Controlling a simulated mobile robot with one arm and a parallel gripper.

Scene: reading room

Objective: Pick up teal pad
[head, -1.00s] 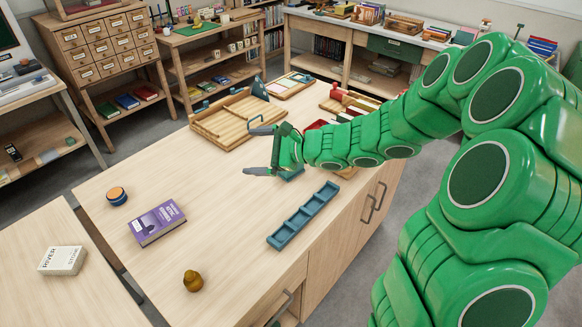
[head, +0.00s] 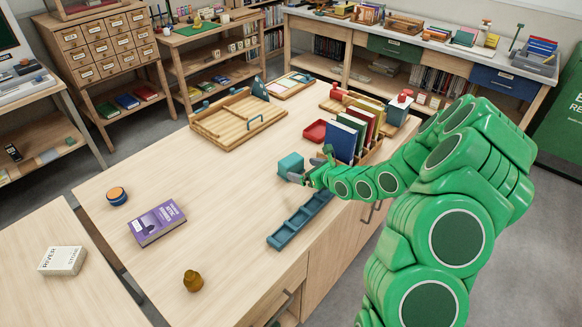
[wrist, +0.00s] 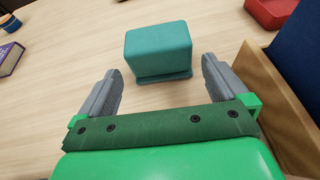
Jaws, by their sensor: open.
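The teal pad (head: 290,163) is a small teal block on the wooden table, beside the upper end of the teal compartment tray. In the wrist view it shows as a rounded teal block (wrist: 158,48) on a slightly wider teal base. My gripper (head: 297,179) is just in front of it, low over the table. In the wrist view my gripper (wrist: 160,77) is open and empty, with its grey fingers spread. The pad lies ahead of the fingertips, roughly centred between them, and is not held.
The teal compartment tray (head: 300,219) lies along the table's front edge. Upright books (head: 345,136) in a wooden rack and a red tray (head: 315,132) stand close to the right. A wooden tray (head: 238,118) is behind.

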